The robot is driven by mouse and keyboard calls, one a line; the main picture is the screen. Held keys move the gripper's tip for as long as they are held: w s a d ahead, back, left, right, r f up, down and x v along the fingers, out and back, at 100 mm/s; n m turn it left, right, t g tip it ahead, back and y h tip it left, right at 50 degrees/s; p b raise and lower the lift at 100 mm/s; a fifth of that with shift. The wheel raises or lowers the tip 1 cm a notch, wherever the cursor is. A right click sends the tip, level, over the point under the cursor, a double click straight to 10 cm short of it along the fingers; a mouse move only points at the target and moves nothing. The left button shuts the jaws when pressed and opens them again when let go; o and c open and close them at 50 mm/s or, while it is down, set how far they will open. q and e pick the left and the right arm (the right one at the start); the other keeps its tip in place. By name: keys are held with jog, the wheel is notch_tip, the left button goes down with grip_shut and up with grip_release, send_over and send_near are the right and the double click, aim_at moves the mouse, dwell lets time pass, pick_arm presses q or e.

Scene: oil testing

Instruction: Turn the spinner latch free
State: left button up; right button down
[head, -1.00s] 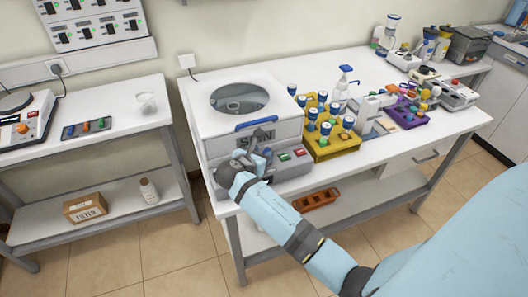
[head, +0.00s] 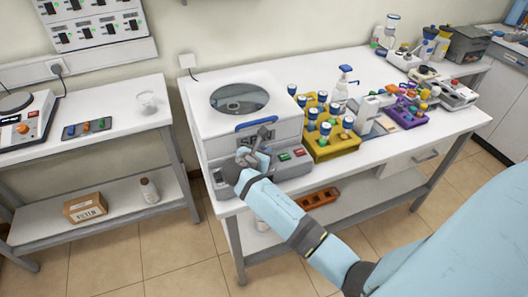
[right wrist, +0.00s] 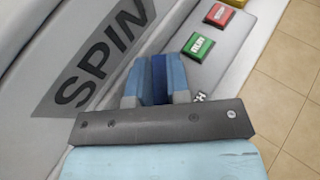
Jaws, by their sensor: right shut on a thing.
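The spinner (head: 218,140) is a white and grey box with a round window on top, a blue lid handle (head: 257,123) and a grey front panel. My right gripper (head: 247,157) is at the front panel, below the SPIN label. In the right wrist view, my right gripper (right wrist: 155,82) is shut on the dark blue spinner latch (right wrist: 158,75), between its two light blue fingers. The gripper hides most of the latch in the head view. The lid looks closed. My left gripper is not in view.
A green RUN button (right wrist: 200,46) and a red button (right wrist: 219,14) lie close to the gripper on the panel. A yellow rack (head: 333,147) of blue-capped vials stands right of the spinner. The floor in front of the table is clear.

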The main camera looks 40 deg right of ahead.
jog(key=n+t+p, duration=0.1)
jog(key=p, duration=0.1)
jog(key=n+t+y+p, duration=0.1)
jog(key=p, duration=0.2)
jog(key=n+t+y+p, duration=0.1)
jog(key=p, duration=0.1)
jog(key=shift+s+d+r+n+t, duration=0.1)
jog(key=shift+d+r+n+t, duration=0.05)
jog(key=shift+r+n+t, duration=0.25)
jog(key=shift+f+n+t+y+p, duration=0.25)
jog(key=shift+n+t+y+p, duration=0.4)
jog(key=shift+n+y, duration=0.3)
jog(key=shift+f+n+t+y, duration=0.15)
jog(key=shift+n+t+y, duration=0.4)
jog(key=shift+n+y, duration=0.9)
jog(key=shift+y, duration=0.1)
jog(key=shift+n+t+y, duration=0.5)
jog(key=shift+n+y, duration=0.1)
jog(key=shift+y, duration=0.2)
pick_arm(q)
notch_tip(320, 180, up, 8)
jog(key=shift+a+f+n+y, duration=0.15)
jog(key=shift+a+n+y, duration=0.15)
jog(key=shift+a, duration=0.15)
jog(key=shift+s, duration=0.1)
